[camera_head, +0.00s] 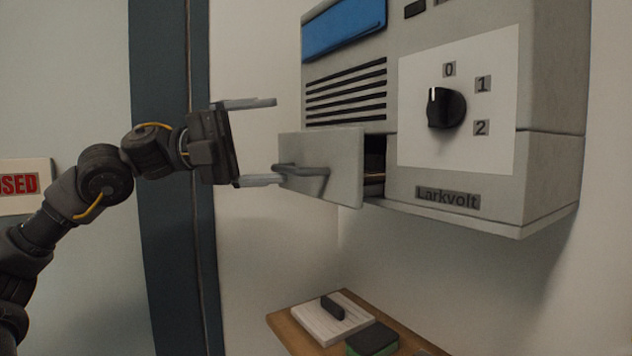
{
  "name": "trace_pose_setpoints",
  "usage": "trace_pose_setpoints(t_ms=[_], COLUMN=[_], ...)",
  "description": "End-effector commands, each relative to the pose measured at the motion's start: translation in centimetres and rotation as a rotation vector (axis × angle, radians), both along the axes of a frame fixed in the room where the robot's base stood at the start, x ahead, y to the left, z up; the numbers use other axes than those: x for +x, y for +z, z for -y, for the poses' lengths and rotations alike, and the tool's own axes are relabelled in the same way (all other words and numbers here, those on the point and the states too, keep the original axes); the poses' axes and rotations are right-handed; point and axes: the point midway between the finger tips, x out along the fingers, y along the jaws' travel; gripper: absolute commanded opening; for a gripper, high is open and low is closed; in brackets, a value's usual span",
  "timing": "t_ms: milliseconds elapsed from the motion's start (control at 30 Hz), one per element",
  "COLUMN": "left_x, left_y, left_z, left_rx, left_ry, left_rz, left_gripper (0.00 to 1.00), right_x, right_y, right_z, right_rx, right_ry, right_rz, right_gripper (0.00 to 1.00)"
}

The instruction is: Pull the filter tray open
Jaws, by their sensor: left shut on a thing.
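The filter tray (342,185) is a light grey front panel at the lower left of the grey wall unit. It stands out from the unit, with a dark gap behind its right edge. A dark grey bar handle (308,170) is on its front. The exact contact is hard to see. My right gripper is not in view.
The unit (560,170) has a black dial (446,108) marked 0, 1, 2, vent slots and a blue panel (344,28). Below is a wooden shelf (283,322) with a notepad (322,322) and a green-and-black block (372,338). Free air lies between tray and shelf.

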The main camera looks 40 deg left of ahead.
Motion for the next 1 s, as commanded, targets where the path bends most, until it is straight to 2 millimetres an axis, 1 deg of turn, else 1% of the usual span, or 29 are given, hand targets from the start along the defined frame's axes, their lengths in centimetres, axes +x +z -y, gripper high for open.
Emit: trace_pose_setpoints(t_ms=[33, 100, 200, 567, 733, 833, 900, 1000], left_x=[-0.4, -0.6, -0.9, -2.2, -2.8, -3.1, -3.3, -3.4], left_y=[0.9, 0.8, 0.8, 0.5, 0.4, 0.3, 0.2, 0.0], left_z=[-0.8, -1.2, -1.9, -4.2, -5.3, -5.9, -6.3, -6.5], left_rx=[-0.011, -0.01, -0.01, -0.009, -0.009, -0.01, -0.009, -0.008], left_ry=[0.015, 0.016, 0.017, 0.016, 0.016, 0.016, 0.014, 0.01], left_rz=[0.034, 0.034, 0.034, 0.035, 0.035, 0.034, 0.031, 0.025], left_gripper=[0.73, 0.71, 0.72, 0.67, 0.66, 0.57, 0.32, 0.32], right_x=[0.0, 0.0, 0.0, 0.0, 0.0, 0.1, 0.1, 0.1], right_y=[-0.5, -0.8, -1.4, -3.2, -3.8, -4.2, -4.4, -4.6], right_z=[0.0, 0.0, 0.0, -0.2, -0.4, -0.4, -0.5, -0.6], right_rx=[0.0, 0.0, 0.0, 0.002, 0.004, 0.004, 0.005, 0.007], right_ry=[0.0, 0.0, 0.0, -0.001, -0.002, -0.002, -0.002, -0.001], right_rz=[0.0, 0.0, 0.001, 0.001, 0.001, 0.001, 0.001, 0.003], right_gripper=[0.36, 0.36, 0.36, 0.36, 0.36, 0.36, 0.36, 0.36])
